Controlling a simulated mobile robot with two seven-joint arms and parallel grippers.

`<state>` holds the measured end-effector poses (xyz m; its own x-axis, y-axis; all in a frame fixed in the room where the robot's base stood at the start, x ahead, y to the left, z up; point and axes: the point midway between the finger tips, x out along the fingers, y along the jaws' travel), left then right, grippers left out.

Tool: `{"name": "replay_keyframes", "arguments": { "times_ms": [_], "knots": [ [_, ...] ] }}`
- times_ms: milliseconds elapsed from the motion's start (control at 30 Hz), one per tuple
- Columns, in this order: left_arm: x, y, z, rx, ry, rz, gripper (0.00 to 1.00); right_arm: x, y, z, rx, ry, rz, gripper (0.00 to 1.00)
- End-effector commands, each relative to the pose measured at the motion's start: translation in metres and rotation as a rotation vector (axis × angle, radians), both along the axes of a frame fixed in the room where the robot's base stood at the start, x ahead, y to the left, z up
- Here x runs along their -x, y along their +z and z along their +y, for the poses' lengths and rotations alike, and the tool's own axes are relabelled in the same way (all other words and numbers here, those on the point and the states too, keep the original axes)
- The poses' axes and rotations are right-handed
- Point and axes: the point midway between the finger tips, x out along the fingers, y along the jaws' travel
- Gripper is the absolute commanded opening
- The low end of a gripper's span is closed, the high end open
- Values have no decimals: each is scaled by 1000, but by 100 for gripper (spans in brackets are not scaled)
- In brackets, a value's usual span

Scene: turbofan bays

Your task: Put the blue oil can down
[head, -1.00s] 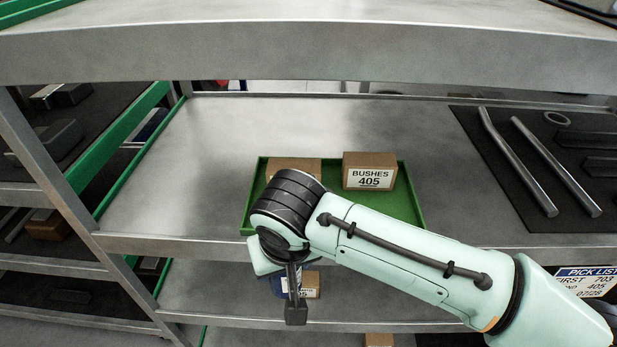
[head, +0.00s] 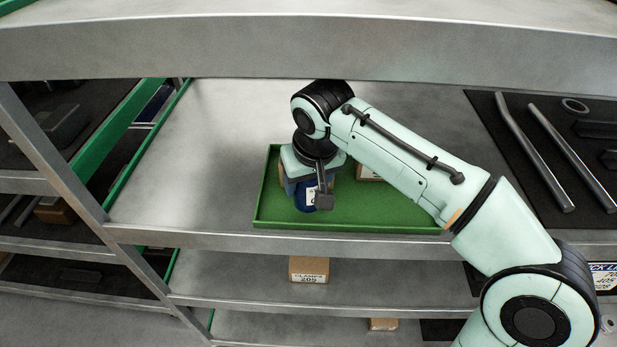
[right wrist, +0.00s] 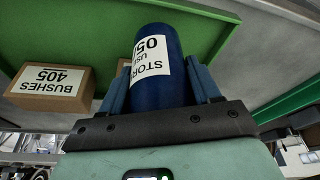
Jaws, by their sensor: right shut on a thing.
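The blue oil can (head: 305,197) with a white label is held in my right gripper (head: 314,190), over the left part of the green tray (head: 395,213) on the middle shelf. In the right wrist view the can (right wrist: 172,88) sits between both fingers (right wrist: 160,95), its label partly showing. I cannot tell whether its base touches the tray (right wrist: 70,28). The gripper and arm hide part of the can in the head view. My left gripper is not in view.
The BUSHES 405 box (right wrist: 48,87) stands in the tray beside the can; another brown box is mostly hidden behind the can. A dark mat with metal rods (head: 552,150) lies to the right. The upper shelf edge (head: 200,50) hangs above. Bare shelf (head: 205,170) lies left of the tray.

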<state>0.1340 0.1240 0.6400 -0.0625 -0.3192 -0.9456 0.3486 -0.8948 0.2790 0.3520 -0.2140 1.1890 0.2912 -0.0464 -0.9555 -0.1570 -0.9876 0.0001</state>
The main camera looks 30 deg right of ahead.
Motion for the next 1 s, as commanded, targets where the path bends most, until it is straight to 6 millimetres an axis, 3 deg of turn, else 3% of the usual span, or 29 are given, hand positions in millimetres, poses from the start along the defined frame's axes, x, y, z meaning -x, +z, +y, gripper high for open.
{"name": "replay_keyframes", "arguments": {
  "times_ms": [233,300,433,867,900,967,1000],
  "knots": [
    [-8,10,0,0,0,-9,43,-23,1,-14,-1,-3,-2,16],
    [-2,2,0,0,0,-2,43,-19,-17,-12,0,0,2,16],
    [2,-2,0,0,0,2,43,-18,-34,-12,0,0,1,16],
    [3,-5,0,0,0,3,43,-19,-39,-12,-1,0,-1,16],
    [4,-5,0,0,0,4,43,-19,-40,-11,0,0,0,65],
    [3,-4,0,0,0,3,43,-19,-40,-12,-1,0,0,85],
    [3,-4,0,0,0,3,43,-19,-40,-12,-1,0,0,87]
  ]
}}
